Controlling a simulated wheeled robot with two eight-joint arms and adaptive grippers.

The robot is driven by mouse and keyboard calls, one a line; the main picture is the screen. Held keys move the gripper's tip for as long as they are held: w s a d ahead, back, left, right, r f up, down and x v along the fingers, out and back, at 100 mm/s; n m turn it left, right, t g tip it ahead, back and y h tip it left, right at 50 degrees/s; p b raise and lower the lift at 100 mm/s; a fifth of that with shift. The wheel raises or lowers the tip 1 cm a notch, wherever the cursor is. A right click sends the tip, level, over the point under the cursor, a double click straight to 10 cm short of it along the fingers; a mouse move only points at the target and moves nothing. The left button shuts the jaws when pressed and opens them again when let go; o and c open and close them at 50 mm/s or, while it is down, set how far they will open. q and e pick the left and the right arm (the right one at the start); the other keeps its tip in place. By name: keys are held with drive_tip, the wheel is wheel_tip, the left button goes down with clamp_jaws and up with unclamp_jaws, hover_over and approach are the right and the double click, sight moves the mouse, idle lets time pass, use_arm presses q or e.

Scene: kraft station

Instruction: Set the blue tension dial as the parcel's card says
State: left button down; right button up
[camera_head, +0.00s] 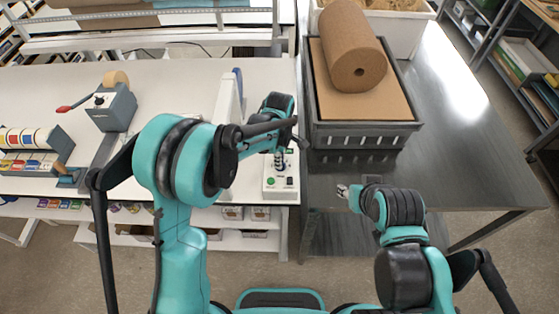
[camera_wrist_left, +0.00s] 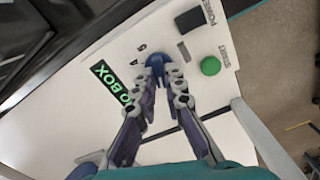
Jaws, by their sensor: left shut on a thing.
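The blue tension dial (camera_wrist_left: 156,61) sits on a white control panel (camera_wrist_left: 95,60) in the left wrist view. My left gripper (camera_wrist_left: 164,75) is shut on the dial, its fingertips on either side of it. The fingers hide part of the dial and some of its scale marks. In the head view my left gripper (camera_head: 281,157) is over the same panel (camera_head: 281,194), and the dial is hard to make out there. My right gripper (camera_head: 343,191) is near the front edge of the metal table, its fingers too small to read. I cannot make out a parcel card.
A green button (camera_wrist_left: 210,66) and a black switch (camera_wrist_left: 196,19) sit beside the dial. A black label with green letters (camera_wrist_left: 112,82) is left of it. A brown paper roll (camera_head: 350,50) lies on a grey crate (camera_head: 365,133). The metal table (camera_head: 460,150) is clear at right.

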use_arm(q)
drive_tip(key=m+b, duration=0.2)
drive_tip(key=m, duration=0.3)
drive_tip(key=m+b, duration=0.1)
drive_tip(key=m, duration=0.4)
drive_tip(key=shift+w+d+m+b, duration=0.15)
drive_tip(key=shift+m+b, duration=0.25)
drive_tip(key=m+b, duration=0.1)
drive_tip(key=m, duration=0.4)
drive_tip(key=shift+d, duration=0.1)
drive_tip(key=m+b, duration=0.1)
drive_tip(key=m, duration=0.5)
drive_tip(key=shift+m, duration=0.3)
drive_tip(key=c, duration=1.6)
unclamp_jaws()
drive_tip(key=shift+r, duration=0.1)
wheel_tip(320, 180, up, 12)
